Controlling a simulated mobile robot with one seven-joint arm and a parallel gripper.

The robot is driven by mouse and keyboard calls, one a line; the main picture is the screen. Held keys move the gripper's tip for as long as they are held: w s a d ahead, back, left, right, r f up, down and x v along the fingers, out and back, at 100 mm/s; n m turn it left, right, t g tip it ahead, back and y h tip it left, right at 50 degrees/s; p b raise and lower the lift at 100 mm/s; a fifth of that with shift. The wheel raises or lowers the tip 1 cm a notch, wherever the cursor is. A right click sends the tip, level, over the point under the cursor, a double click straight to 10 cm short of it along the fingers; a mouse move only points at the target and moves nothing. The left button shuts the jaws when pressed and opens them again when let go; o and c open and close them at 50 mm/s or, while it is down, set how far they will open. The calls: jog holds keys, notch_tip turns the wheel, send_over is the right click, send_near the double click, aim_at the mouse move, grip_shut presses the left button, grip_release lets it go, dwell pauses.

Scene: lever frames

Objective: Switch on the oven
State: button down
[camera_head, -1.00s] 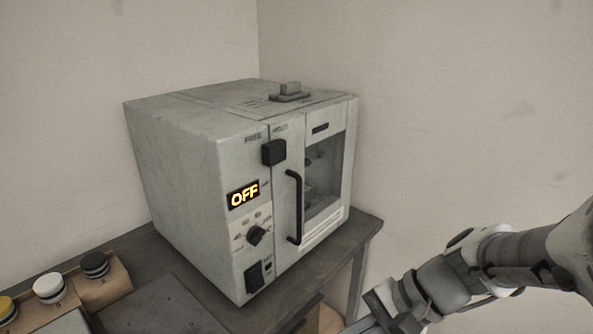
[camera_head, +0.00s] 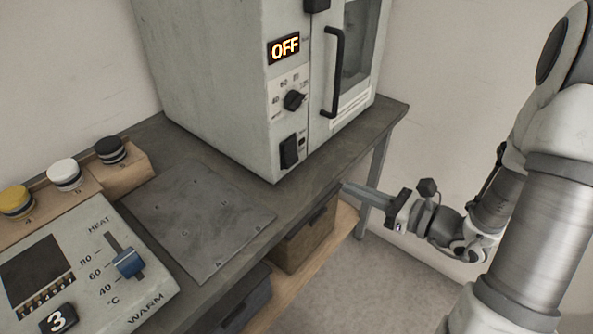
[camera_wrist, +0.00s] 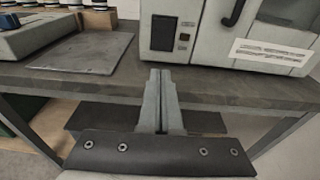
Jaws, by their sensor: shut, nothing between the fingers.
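The oven (camera_head: 215,85) is a grey box on the workbench, with its top cut off in the head view. Its display (camera_head: 284,48) reads OFF. Below are a black knob (camera_head: 294,101) on a temperature scale and a black rocker switch (camera_head: 289,152). A black vertical door handle (camera_head: 333,72) is at the right, and the door looks closed. In the wrist view the switch (camera_wrist: 164,33) shows on the oven's lower front. My gripper (camera_head: 352,187) is shut and empty, in front of the bench edge, right of and below the switch, apart from the oven.
A heater unit (camera_head: 150,290) with a blue slider stands at front left, near a rack of capped jars (camera_head: 64,176). A flat grey plate (camera_head: 200,220) lies before the oven. Boxes (camera_head: 305,238) sit on the shelf below. The floor at right is clear.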

aim_at(294, 163)
jog(key=shift+w+d+f, duration=0.1)
dwell(0.3)
jog(key=b+x, duration=0.2)
jog(key=x, duration=1.2)
jog(key=shift+w+b, duration=0.1)
jog(key=shift+b, duration=0.25)
jog(key=shift+w+a+f, duration=0.15)
jog(key=shift+a+f, duration=0.05)
jog(key=shift+r, duration=0.1)
jog(key=shift+d, duration=0.1)
